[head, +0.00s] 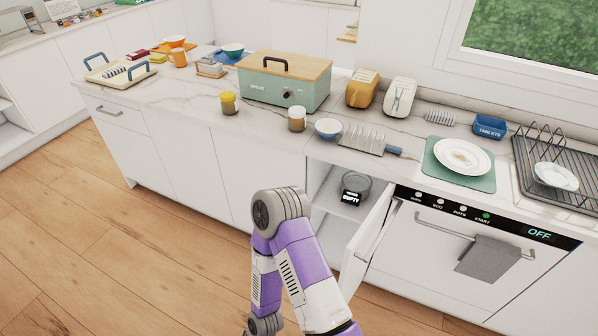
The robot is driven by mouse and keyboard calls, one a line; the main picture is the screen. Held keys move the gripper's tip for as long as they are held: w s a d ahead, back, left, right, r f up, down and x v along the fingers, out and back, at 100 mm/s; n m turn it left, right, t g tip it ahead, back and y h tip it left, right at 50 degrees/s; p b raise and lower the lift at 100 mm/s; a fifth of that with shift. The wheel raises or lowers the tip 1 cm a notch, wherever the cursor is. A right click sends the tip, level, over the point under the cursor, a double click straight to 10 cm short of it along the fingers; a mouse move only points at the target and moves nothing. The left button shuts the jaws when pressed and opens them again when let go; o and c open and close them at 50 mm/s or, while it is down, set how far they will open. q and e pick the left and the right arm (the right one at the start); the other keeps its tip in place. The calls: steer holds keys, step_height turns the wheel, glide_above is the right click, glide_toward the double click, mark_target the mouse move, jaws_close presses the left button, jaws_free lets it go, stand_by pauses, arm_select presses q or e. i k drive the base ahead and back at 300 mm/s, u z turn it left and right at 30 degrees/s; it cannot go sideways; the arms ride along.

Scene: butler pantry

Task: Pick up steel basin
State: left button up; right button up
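A round grey vessel (362,182), which looks like the steel basin, sits inside the open lower cabinet (323,201). A small black sign (350,198) with white letters, seemingly "EMPTY", is at its front. The open cabinet door (368,240) stands to its right. A purple and white arm of mine reaches up from the bottom of the head view, with its bent joint left of the cabinet opening. Neither gripper shows, so I cannot see whether they hold anything.
A dishwasher (440,250) with a grey towel (488,258) is right of the door. The wooden floor (130,240) at left is clear.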

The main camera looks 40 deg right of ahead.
mark_target(356, 186)
steer(key=z, duration=0.45)
steer(key=i, duration=1.35)
steer(key=z, duration=1.2)
steer(key=i, duration=0.3)
steer(key=z, duration=0.25)
